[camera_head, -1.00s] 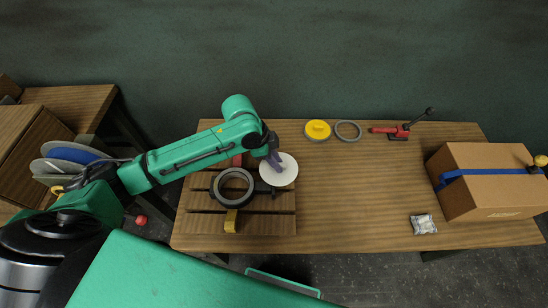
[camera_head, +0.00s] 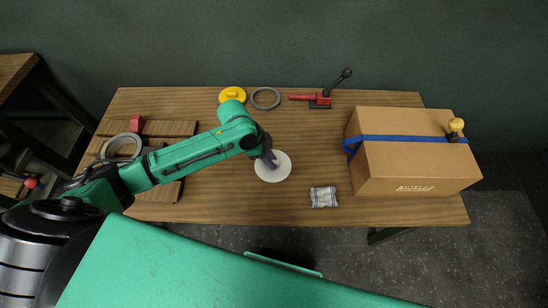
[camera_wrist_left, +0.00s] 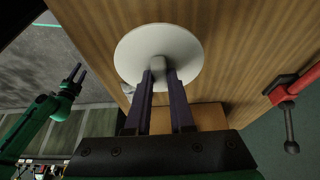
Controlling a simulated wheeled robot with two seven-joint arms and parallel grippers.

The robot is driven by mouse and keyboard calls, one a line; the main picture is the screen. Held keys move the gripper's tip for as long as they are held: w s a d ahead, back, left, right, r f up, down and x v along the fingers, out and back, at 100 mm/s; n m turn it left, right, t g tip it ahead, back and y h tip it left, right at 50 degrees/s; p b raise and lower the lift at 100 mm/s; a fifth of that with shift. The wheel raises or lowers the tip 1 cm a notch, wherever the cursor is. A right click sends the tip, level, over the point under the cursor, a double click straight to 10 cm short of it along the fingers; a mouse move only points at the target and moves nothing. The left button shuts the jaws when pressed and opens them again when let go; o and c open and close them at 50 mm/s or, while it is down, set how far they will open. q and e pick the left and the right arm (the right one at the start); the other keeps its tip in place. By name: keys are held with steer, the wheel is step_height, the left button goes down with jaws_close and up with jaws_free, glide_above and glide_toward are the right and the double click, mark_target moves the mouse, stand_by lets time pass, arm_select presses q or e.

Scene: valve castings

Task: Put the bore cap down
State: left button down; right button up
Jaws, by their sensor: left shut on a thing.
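The bore cap, a white round disc (camera_head: 272,172) with a grey knob, is over the bare middle of the wooden table in the head view. My left gripper (camera_head: 270,157) is shut on its knob. In the left wrist view the cap (camera_wrist_left: 180,42) lies beyond the fingertips of the left gripper (camera_wrist_left: 159,74), face flat to the tabletop. I cannot tell whether it touches the wood. My right gripper (camera_wrist_left: 77,73) shows small at the left of the wrist view, its fingers apart and empty.
A slatted pallet (camera_head: 160,193) with a grey ring casting (camera_head: 122,147) is at the left. A yellow disc (camera_head: 232,94), grey ring (camera_head: 265,98) and red clamp (camera_head: 320,99) lie at the back. A carton (camera_head: 420,165) and small packet (camera_head: 323,197) are right of the cap.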

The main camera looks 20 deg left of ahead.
arm_select(q)
steer(key=shift+a, duration=0.25)
steer(key=shift+s+r, duration=0.1)
steer(key=f+b, duration=0.2)
steer(key=f, duration=0.3)
steer(key=shift+d+f, duration=0.15)
steer(key=shift+d, duration=0.05)
steer(key=shift+f+b, duration=0.45)
steer(key=shift+f, duration=0.25)
arm_select(e)
steer(key=shift+s+f, duration=0.1)
steer(key=shift+f, duration=1.35)
steer(key=shift+a, duration=0.15)
arm_select(q)
steer(key=shift+f, duration=0.25)
arm_select(e)
steer(key=shift+a, duration=0.1)
arm_select(q)
steer(key=c, duration=0.7)
jaws_free()
